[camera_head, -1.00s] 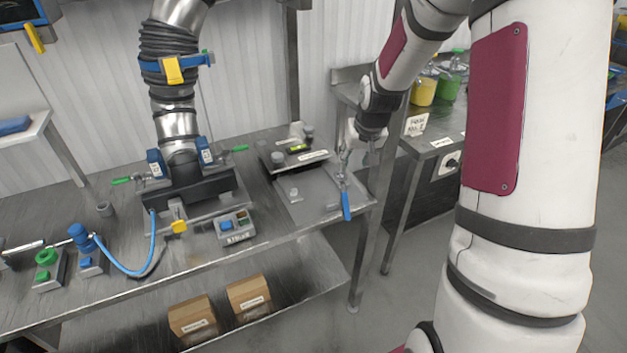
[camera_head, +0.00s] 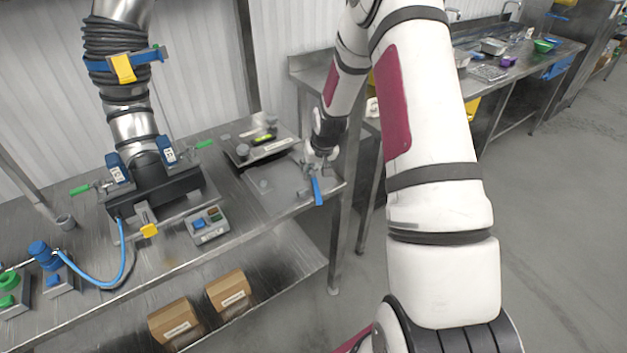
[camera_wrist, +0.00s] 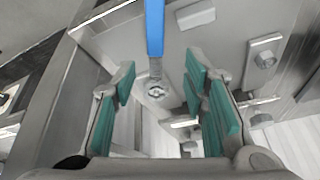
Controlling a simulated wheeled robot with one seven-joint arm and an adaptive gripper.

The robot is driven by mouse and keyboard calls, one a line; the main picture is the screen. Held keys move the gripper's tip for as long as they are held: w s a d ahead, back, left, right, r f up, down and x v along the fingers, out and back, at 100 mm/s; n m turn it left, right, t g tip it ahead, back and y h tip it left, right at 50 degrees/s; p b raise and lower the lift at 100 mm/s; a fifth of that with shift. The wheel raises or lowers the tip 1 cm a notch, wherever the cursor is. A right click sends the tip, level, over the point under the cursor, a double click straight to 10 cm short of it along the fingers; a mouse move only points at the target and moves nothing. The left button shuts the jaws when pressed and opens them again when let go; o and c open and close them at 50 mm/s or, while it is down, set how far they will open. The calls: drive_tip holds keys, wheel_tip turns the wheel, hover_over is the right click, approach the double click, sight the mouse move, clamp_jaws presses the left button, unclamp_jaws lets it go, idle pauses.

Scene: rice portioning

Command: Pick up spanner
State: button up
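The spanner (camera_head: 317,191) has a blue handle and a metal end. It is at the right end of the steel bench, with its handle towards the front edge. In the wrist view the blue handle (camera_wrist: 155,28) comes down from the top centre, and its metal end shows between and beyond the fingertips. My gripper (camera_head: 316,158) is just above and behind the handle in the head view. In the wrist view my gripper (camera_wrist: 160,88) is open, with green pads on both sides and a clear gap between them. Nothing is held. The spanner's far end is partly hidden in the head view.
The steel bench (camera_head: 165,258) carries a large hose fitting (camera_head: 150,190), a button box (camera_head: 208,224) and a grey device (camera_head: 258,140) behind the spanner. Two cardboard boxes (camera_head: 229,291) stand on the lower shelf. Open floor lies to the right.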

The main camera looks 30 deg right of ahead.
sight(314, 177)
drive_tip(key=x, duration=0.5)
drive_tip(key=shift+s+d+p, duration=0.1)
drive_tip(key=shift+d+p, duration=0.2)
drive_tip(key=shift+r, duration=0.1)
clamp_jaws()
